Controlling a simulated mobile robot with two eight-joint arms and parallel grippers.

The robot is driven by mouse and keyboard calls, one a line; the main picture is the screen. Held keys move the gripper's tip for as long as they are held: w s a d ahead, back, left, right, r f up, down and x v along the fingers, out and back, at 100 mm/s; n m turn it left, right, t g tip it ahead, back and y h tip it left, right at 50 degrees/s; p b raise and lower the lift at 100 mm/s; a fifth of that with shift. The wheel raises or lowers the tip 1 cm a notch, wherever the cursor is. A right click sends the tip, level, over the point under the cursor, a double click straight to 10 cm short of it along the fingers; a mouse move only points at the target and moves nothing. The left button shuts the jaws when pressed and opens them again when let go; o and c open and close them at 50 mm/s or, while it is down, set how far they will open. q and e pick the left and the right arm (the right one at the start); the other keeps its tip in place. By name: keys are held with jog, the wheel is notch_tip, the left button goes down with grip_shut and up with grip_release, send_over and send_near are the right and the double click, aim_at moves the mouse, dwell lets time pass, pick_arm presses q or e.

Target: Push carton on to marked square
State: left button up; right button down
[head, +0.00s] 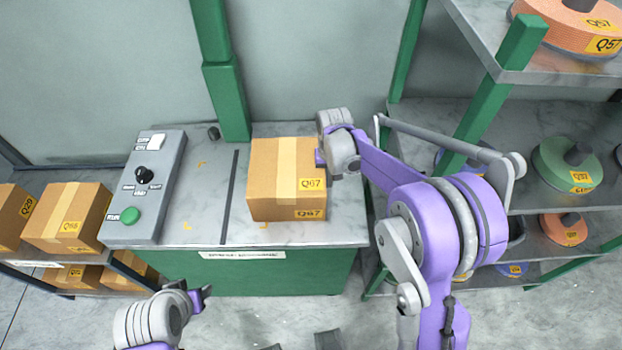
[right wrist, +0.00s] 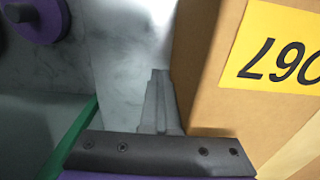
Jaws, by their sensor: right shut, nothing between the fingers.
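The brown carton (head: 285,180) with yellow Q67 labels stands upright on the grey marbled bench top, right of a dark strip (head: 229,197). Small yellow marks show on the bench left of the strip (head: 187,226) and at the carton's front edge (head: 264,226); the full marked outline cannot be made out. My right gripper (head: 320,158) is shut and empty at the carton's right side, touching or very near it. In the right wrist view the carton (right wrist: 215,75) fills the right, beside the grey fingers (right wrist: 160,105). My left gripper (head: 203,294) hangs before the bench, its jaw state unclear.
A grey control box (head: 148,185) with a green button and black knob stands at the bench's left. A green post (head: 228,95) rises behind. Shelves with webbing rolls (head: 567,165) stand right; cartons (head: 66,215) sit on a left shelf. Bench space left of the carton is clear.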

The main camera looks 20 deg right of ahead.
aim_at(276, 165)
jog(key=shift+w+a, duration=0.65)
jog(key=shift+a, duration=2.15)
jog(key=shift+w+a, duration=0.7)
jog(key=shift+a, duration=2.15)
jog(key=shift+w+a, duration=0.65)
jog(key=shift+a, duration=2.15)
jog(key=shift+s+d+b, duration=0.15)
jog(key=shift+s+d, duration=0.05)
jog(key=shift+d, duration=0.55)
jog(key=shift+s+d+b, duration=0.15)
jog(key=shift+d, duration=0.6)
jog(key=shift+r+p, duration=2.4)
jog(key=shift+r, duration=1.95)
jog(key=shift+r+p, duration=1.65)
jog(key=shift+r, duration=2.05)
pick_arm(q)
notch_tip(276, 165, up, 9)
jog(key=w, duration=0.2)
jog(key=shift+w+r+t, duration=0.15)
jog(key=shift+w+t, duration=0.15)
jog(key=shift+w, duration=0.1)
